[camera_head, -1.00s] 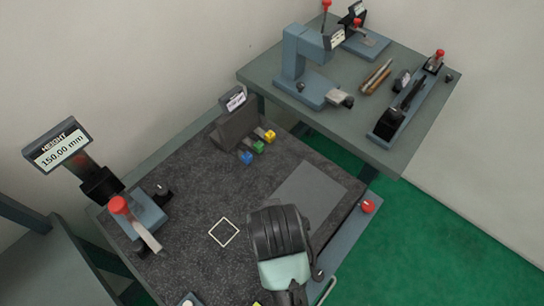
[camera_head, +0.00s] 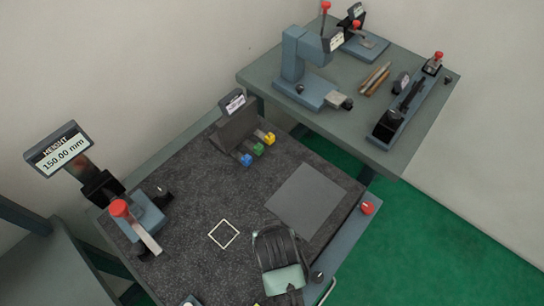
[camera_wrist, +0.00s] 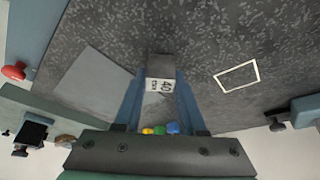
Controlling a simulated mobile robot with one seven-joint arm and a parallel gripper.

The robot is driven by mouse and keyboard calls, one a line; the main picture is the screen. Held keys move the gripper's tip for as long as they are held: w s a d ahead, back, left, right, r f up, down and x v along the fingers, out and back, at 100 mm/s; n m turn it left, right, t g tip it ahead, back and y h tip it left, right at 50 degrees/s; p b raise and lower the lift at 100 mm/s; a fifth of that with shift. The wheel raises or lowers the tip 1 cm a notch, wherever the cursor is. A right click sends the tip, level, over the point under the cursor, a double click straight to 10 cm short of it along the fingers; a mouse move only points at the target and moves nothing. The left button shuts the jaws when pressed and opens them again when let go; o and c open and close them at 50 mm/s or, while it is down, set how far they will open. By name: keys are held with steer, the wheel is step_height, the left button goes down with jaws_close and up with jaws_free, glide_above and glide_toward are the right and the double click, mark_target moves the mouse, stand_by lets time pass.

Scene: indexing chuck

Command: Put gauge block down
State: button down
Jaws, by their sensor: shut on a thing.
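The gauge block (camera_wrist: 160,66) is a small grey block marked 40. It shows in the wrist view between the two blue fingers of my gripper (camera_wrist: 160,88), which is shut on it. The dark speckled granite plate (camera_head: 190,265) lies below; I cannot tell whether the block touches it. A white square outline on the plate (camera_head: 224,234) is left of my gripper in the head view and right of the block in the wrist view (camera_wrist: 237,75). In the head view my wrist hides the fingers and the block.
A plain grey patch (camera_head: 306,200) lies on the plate. Blue, green and yellow blocks (camera_head: 258,149) sit at a dark stand (camera_head: 234,125). A height gauge reading 150.00 mm (camera_head: 62,150) stands left. A bench with tools (camera_head: 375,150) is behind. The plate's middle is clear.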

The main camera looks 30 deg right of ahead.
steer(key=shift+f, duration=0.1)
steer(key=shift+c, duration=2.4)
jaws_free()
steer(key=v, duration=1.2)
